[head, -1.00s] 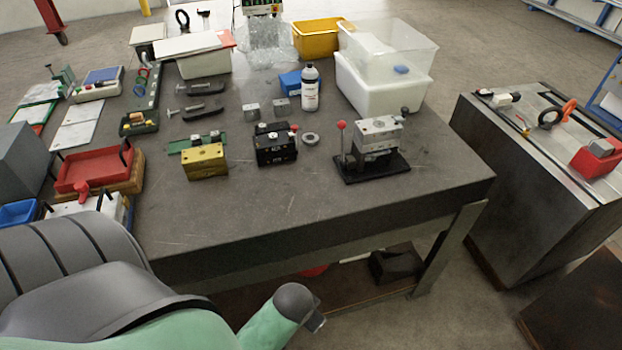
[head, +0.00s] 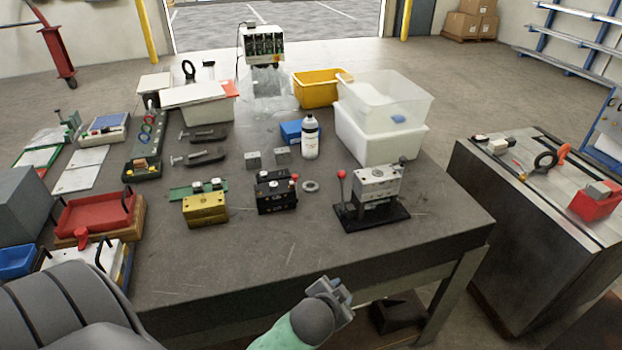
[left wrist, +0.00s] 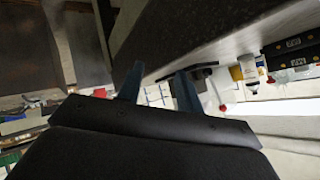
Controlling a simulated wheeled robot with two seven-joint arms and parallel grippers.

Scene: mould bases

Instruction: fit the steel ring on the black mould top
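The steel ring (head: 310,186) lies flat on the dark table, just right of the black mould (head: 276,192), and is apart from it. The black mould has a small red knob at its right corner and pale details on its top. My left gripper (head: 341,288) is at the table's front edge, well short of the ring and the mould. In the left wrist view its two fingers (left wrist: 158,84) are spread with nothing between them. My right gripper does not show in either view.
A gold mould (head: 205,208) stands left of the black one. A steel press on a black base (head: 385,215) stands to the right, with a red-knobbed lever. A white bottle (head: 310,140) and two small steel blocks stand behind. The front middle of the table (head: 270,250) is clear.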

